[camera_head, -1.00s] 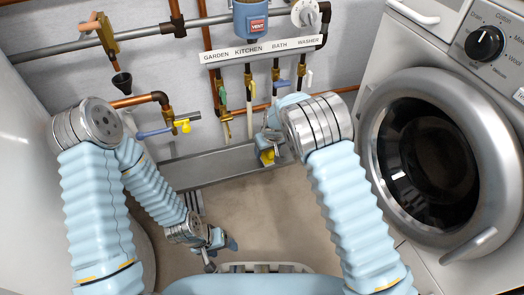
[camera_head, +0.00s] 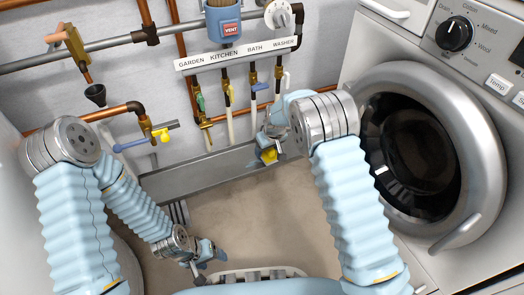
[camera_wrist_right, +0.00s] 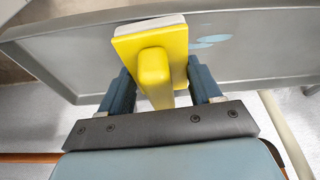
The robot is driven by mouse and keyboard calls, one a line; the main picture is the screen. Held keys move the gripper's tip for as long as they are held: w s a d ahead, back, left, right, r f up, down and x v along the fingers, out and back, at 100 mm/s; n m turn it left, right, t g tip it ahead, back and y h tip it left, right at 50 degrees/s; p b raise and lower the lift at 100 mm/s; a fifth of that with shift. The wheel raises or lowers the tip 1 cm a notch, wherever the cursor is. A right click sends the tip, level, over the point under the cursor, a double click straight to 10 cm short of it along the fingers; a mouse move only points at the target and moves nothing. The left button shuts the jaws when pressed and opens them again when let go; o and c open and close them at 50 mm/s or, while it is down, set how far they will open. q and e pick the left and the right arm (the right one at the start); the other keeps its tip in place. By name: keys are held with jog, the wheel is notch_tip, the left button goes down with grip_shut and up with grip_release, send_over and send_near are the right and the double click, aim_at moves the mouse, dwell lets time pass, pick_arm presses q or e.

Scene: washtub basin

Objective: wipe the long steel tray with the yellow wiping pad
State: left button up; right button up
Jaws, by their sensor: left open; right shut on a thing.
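The long steel tray (camera_head: 205,172) runs along the foot of the wall in the head view. My right gripper (camera_head: 265,143) is over its right part, shut on the yellow wiping pad (camera_head: 268,155). In the right wrist view the gripper (camera_wrist_right: 158,88) holds the pad by its yellow handle (camera_wrist_right: 153,75). The pad's pale underside edge faces the tray (camera_wrist_right: 80,62); I cannot tell whether it touches. A pale blue smear (camera_wrist_right: 208,42) lies on the tray just right of the pad. My left gripper (camera_head: 200,268) is low at the left, open, clear of the tray.
Taps and copper pipes (camera_head: 205,125) hang on the wall above the tray, under a label strip (camera_head: 238,53). A washing machine (camera_head: 480,110) stands at the right. A white slatted basket rim (camera_head: 255,273) is at the front. The floor (camera_head: 245,225) between is bare.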

jog(key=shift+w+d+f, duration=0.1)
jog(key=shift+w+d, duration=0.15)
jog(key=shift+d, duration=0.65)
jog(key=shift+s+a+f, duration=0.1)
jog(key=shift+s+a, duration=0.2)
jog(key=shift+a, duration=0.65)
jog(key=shift+s+a+f, duration=0.1)
jog(key=shift+s+a, duration=0.2)
jog(key=shift+a, duration=0.6)
jog(key=shift+s+a+r+p, duration=0.1)
jog(key=shift+s+a, duration=0.25)
jog(key=shift+a, duration=0.75)
jog(key=shift+s+a+f+p, duration=0.1)
jog(key=shift+s+a, duration=0.25)
jog(key=shift+a, duration=0.75)
jog(key=shift+s+a+r+p, duration=0.1)
jog(key=shift+s+a, duration=0.25)
jog(key=shift+a, duration=0.75)
notch_tip(320, 180, up, 6)
jog(key=p, duration=0.3)
jog(key=shift+p, duration=0.4)
jog(key=shift+r, duration=0.2)
notch_tip(320, 180, up, 3)
jog(key=shift+f+p, duration=0.15)
jog(key=shift+p, duration=0.8)
